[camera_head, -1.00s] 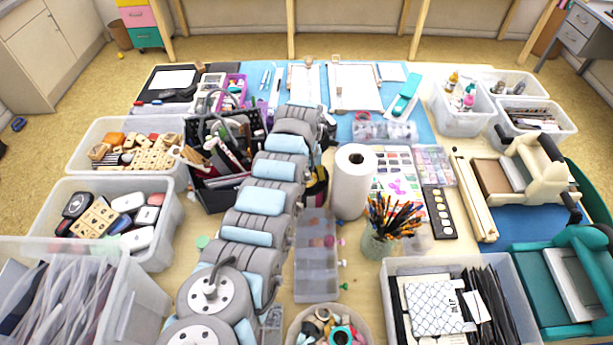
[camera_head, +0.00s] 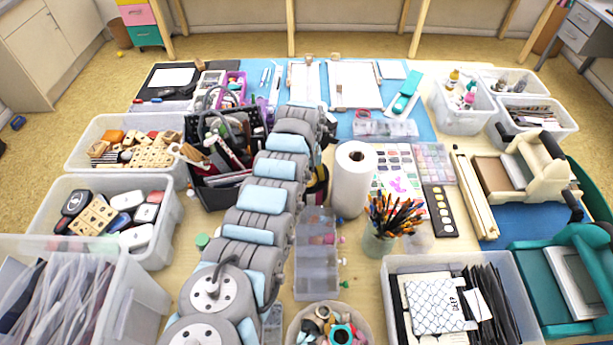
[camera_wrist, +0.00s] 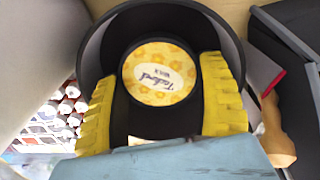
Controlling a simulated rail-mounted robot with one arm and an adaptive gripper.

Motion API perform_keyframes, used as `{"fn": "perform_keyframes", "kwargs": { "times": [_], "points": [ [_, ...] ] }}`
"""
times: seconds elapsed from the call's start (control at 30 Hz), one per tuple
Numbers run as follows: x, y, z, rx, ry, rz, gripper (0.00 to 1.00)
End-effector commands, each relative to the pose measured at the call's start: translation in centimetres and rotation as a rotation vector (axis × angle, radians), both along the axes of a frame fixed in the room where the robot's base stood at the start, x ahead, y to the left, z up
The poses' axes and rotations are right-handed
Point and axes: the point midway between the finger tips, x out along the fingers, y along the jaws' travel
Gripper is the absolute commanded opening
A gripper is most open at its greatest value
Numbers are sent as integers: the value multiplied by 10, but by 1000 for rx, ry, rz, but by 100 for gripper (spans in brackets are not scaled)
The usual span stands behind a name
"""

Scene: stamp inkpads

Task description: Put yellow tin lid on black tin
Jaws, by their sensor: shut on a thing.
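In the wrist view, the yellow tin lid (camera_wrist: 160,73) shows as a round yellow face with a pale oval label, between the yellow ridged fingers of my gripper (camera_wrist: 158,75). My gripper is shut on the lid. The black tin (camera_wrist: 94,48) shows as a dark, round, open rim curving around the lid and behind the fingers. The lid looks to be within the tin's outline; whether it touches the tin cannot be told.
A paper towel roll (camera_head: 354,178) and a jar of pencils (camera_head: 380,242) stand right of my arm. A black caddy (camera_head: 208,197) with tools stands close on the left. A clear divided box (camera_head: 316,272) lies in front. Bins crowd both sides, leaving little free table.

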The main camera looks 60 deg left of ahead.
Motion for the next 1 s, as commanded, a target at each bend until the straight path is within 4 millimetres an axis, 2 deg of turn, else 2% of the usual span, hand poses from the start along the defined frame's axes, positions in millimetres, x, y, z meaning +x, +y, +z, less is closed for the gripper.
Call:
{"fn": "perform_keyframes", "kwargs": {
  "times": [0.53, 0.57, 0.63, 0.67, 1.0],
  "points": [
    [0, 0, -7, 0, 0, 0, 49],
    [0, 0, -7, 0, 0, 0, 77],
    [0, 0, -6, 0, 0, 0, 97],
    [0, 0, -6, 0, 0, 0, 100],
    [0, 0, -4, 0, 0, 0, 100]
  ]
}}
